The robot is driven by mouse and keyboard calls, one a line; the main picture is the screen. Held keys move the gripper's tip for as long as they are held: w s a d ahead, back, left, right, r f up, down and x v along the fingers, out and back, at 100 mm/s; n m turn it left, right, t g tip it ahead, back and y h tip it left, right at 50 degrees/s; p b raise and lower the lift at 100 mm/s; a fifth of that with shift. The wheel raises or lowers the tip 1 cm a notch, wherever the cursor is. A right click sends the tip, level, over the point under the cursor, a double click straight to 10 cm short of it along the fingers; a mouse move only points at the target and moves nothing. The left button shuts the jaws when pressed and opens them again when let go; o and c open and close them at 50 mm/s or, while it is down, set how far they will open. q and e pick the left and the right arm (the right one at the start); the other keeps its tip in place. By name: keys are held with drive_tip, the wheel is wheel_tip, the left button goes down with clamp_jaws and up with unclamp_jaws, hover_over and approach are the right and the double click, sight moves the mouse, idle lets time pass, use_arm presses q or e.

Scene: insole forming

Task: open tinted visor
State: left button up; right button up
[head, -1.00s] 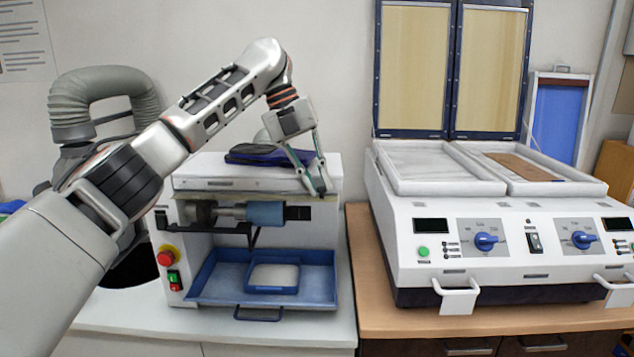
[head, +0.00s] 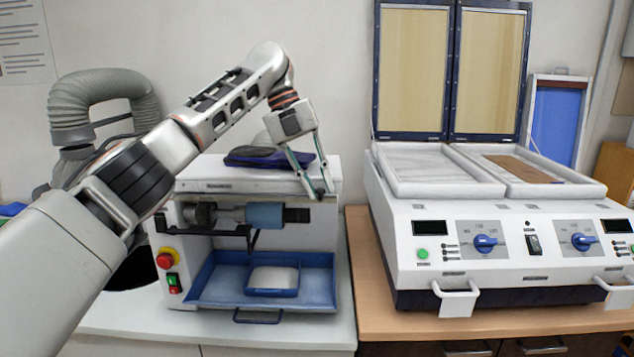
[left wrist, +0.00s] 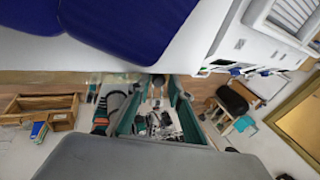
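The grinding machine (head: 205,186) is a white box with a spindle and blue roller in its open front. The tinted visor is hard to make out; a faint see-through tan strip (left wrist: 108,80) beside my fingers in the left wrist view may be it. My left gripper (head: 317,194) points down at the front right top edge of the machine. It also shows in the left wrist view (left wrist: 156,82). Its green-edged fingers lean together, with a narrow gap at the tips. I cannot tell whether they touch the edge. My right gripper is not in view.
Dark blue insoles (head: 262,156) lie on the machine's top, left of my gripper. A blue tray (head: 215,290) sits below the roller. A grey hose (head: 85,105) stands at the left. A white forming press (head: 470,275) with raised lids is at the right.

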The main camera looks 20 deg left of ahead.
use_arm(q)
drive_tip(key=shift+a+r, duration=0.1)
drive_tip(key=shift+r, duration=0.05)
drive_tip(key=v, duration=0.7)
drive_tip(key=shift+r, duration=0.15)
idle(0.6)
